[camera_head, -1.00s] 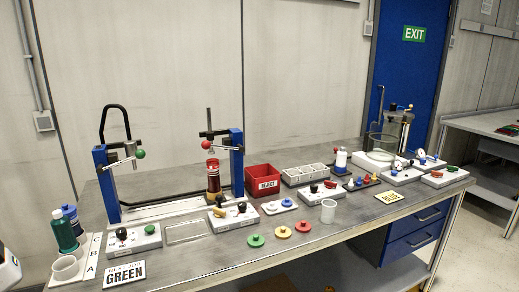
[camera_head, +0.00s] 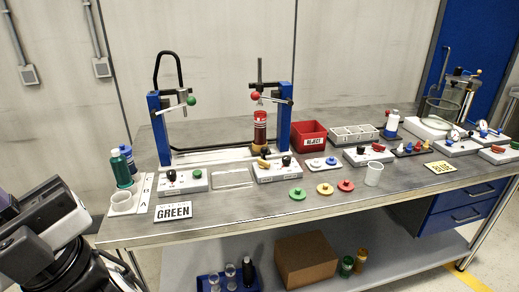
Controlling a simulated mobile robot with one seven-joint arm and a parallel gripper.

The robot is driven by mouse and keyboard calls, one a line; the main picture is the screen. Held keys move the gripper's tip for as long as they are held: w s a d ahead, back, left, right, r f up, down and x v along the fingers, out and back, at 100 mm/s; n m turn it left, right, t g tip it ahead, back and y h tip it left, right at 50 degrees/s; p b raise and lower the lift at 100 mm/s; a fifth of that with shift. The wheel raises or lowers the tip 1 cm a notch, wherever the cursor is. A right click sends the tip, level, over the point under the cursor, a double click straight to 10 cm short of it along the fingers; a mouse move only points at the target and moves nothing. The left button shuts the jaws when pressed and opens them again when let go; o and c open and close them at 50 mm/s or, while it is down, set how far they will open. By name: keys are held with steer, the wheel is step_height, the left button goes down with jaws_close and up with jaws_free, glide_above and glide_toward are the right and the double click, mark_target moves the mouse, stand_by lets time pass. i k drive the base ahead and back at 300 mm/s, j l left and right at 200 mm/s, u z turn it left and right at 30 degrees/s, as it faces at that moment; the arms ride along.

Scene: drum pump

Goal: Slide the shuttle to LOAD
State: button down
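A long white-based rail (camera_head: 210,154) runs between two blue posts on the bench. What seems to be the shuttle, a tan block (camera_head: 258,148), sits at the rail's right end. A green-knobbed lever (camera_head: 191,100) is on the left post (camera_head: 157,130). I cannot read any LOAD label. Parts of my own arm show at the lower left, away from the rail; no gripper fingers can be made out.
Control boxes (camera_head: 181,181) and (camera_head: 277,171) stand before the rail. Green, yellow and red discs (camera_head: 325,189) and a clear cup (camera_head: 374,173) lie nearer the front. A red REJECT bin (camera_head: 309,137) is right of the rail. Bottles (camera_head: 122,168) stand at the left end.

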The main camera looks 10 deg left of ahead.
mark_target(255, 150)
steer(key=i+j+u, duration=0.15)
steer(key=i+u, duration=0.65)
steer(key=i+l, duration=0.05)
steer(key=i, duration=0.05)
